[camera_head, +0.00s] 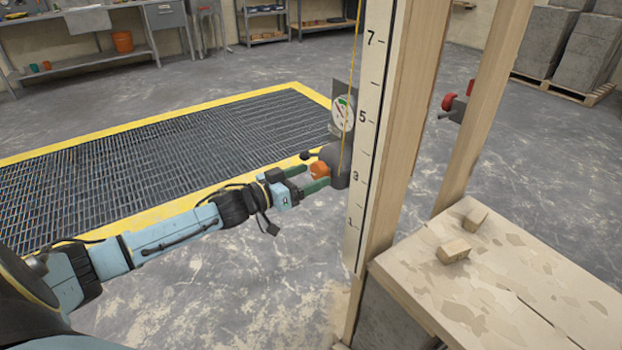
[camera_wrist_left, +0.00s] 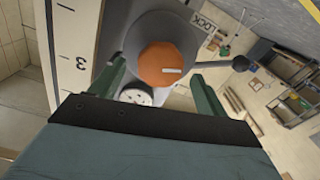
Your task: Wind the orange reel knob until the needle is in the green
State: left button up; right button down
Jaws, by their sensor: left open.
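The orange reel knob (camera_head: 319,169) is on a grey reel (camera_head: 338,158) fixed to the post with the numbered scale. A white mark shows on the knob (camera_wrist_left: 168,64) in the left wrist view. The dial gauge (camera_head: 342,114) sits above the reel; its face has a green part and a red part, and the needle is too small to read surely. My left gripper (camera_head: 306,178) is open, its green fingers on either side of the knob. In the left wrist view the fingers (camera_wrist_left: 162,84) show a gap to the knob. My right gripper is not in view.
A dark-ended lever (camera_wrist_left: 240,63) sticks out from the reel close to a finger. A yellow line (camera_head: 353,85) runs down the scale post (camera_head: 362,150). A platform with wooden blocks (camera_head: 453,250) stands at the right. A yellow-edged floor grate (camera_head: 170,150) lies behind my arm.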

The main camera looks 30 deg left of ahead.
pick_arm(q)
jog(key=shift+w+d, duration=0.25)
jog(key=shift+w, duration=0.3)
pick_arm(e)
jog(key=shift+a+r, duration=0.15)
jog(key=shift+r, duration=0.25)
pick_arm(q)
jog(key=shift+c, duration=0.4)
jog(key=c, duration=0.9)
jog(key=m+p, duration=0.4)
jog(key=m, duration=0.2)
jog(key=shift+d+r+m, duration=0.1)
jog(key=shift+r+m, duration=0.05)
jog(key=shift+m, duration=0.25)
jog(key=shift+m+p, duration=0.4)
jog(key=shift+m, duration=0.8)
jog(key=shift+d+m, duration=0.1)
jog(key=shift+m, duration=1.1)
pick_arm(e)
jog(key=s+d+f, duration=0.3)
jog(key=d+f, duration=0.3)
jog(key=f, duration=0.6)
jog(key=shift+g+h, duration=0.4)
pick_arm(q)
jog(key=shift+s, duration=0.1)
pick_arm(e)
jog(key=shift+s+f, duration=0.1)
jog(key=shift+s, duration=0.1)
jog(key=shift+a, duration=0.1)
